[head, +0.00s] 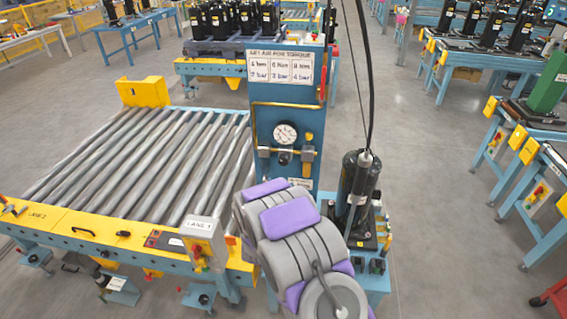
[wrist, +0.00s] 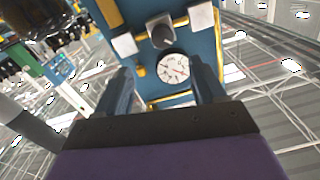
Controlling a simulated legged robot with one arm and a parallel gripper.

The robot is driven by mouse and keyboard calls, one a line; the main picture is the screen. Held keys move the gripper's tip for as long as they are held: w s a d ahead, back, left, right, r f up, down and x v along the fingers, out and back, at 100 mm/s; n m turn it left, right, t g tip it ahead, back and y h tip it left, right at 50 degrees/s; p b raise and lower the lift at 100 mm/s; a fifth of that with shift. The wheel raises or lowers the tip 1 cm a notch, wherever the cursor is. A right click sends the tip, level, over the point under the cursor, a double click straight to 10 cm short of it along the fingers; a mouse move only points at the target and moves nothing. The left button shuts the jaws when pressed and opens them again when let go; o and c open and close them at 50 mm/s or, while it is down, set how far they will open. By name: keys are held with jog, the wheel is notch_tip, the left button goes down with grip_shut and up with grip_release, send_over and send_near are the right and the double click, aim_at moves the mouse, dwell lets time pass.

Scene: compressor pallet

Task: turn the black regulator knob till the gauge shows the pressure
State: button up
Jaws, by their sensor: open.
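The round white pressure gauge (head: 285,133) is on the blue panel, above the black regulator knob (head: 285,157). Brass fittings sit on both sides of the knob. The needle reading is too small to tell. In the wrist view the panel appears upside down, with the gauge (wrist: 173,68) below the dark, round knob (wrist: 162,36). My gripper (wrist: 160,68) is open and empty, its two dark fingers to the left and right of the gauge in that view. They appear short of the panel, and I see no contact with the knob. In the head view my arm hides the gripper.
A torque and air pressure sign (head: 280,67) tops the blue panel (head: 262,110). A roller conveyor (head: 130,150) lies to the left. A black compressor (head: 357,185) stands close on the right, with a hanging cable above it. Open floor (head: 430,170) lies farther right.

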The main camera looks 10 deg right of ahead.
send_near(283, 163)
jog(key=w, duration=0.2)
jog(key=x, duration=0.3)
jog(key=d+x, duration=0.1)
jog(key=x, duration=0.3)
jog(key=shift+s+b, duration=0.15)
jog(key=shift+b, duration=0.25)
jog(key=shift+w, duration=0.3)
jog(key=shift+w+a+r, duration=0.1)
jog(key=shift+w+a, duration=0.2)
jog(key=shift+w, duration=0.15)
jog(key=shift+d, duration=0.35)
jog(key=shift+c, duration=0.2)
jog(key=shift+d, duration=0.1)
jog(key=c, duration=0.3)
jog(key=shift+a, duration=0.25)
jog(key=c, duration=0.7)
